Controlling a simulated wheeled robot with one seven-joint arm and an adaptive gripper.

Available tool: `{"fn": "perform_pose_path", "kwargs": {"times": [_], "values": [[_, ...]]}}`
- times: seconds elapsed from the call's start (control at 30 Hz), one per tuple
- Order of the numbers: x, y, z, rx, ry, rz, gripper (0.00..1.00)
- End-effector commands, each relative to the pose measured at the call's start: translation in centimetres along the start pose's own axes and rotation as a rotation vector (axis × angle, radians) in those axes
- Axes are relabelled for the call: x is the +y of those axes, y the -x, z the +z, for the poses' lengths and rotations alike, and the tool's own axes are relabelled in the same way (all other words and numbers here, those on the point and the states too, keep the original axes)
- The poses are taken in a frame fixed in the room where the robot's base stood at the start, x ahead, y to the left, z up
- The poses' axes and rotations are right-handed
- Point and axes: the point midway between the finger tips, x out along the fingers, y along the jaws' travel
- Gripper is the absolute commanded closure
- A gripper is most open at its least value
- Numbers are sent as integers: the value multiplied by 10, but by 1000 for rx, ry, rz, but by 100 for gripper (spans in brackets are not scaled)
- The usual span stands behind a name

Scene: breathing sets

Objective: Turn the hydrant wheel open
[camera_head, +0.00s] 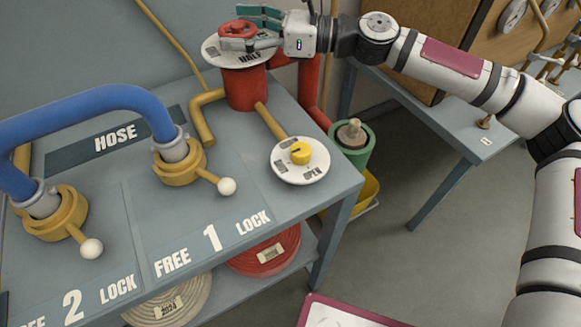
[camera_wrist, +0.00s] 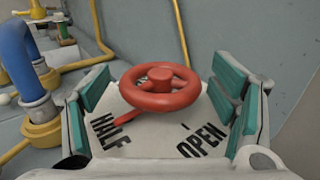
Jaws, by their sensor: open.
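The red hydrant wheel (camera_head: 238,29) sits on top of a red hydrant post (camera_head: 246,90), above a round white dial plate (camera_head: 215,52). In the wrist view the wheel (camera_wrist: 160,101) lies between my two fingers, with gaps on both sides. A red pointer (camera_wrist: 128,118) under it points toward the word HALF on the plate; OPEN is printed to the right. My gripper (camera_head: 240,27) is open around the wheel, its teal-padded fingers on either side of it; it also shows in the wrist view (camera_wrist: 165,84).
A yellow knob (camera_head: 300,153) on a white dial marked OPEN stands nearer on the bench. A blue hose (camera_head: 75,103) joins two yellow couplings with levers at left. A wall is close behind the wheel. A green cylinder (camera_head: 352,150) stands beside the bench.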

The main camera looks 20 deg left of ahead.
Motion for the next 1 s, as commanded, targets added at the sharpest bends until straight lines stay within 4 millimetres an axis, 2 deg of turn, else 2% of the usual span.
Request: {"fn": "perform_pose_path", "kwargs": {"times": [1.0], "values": [[6,-3,4,6,4,-525,21]]}}
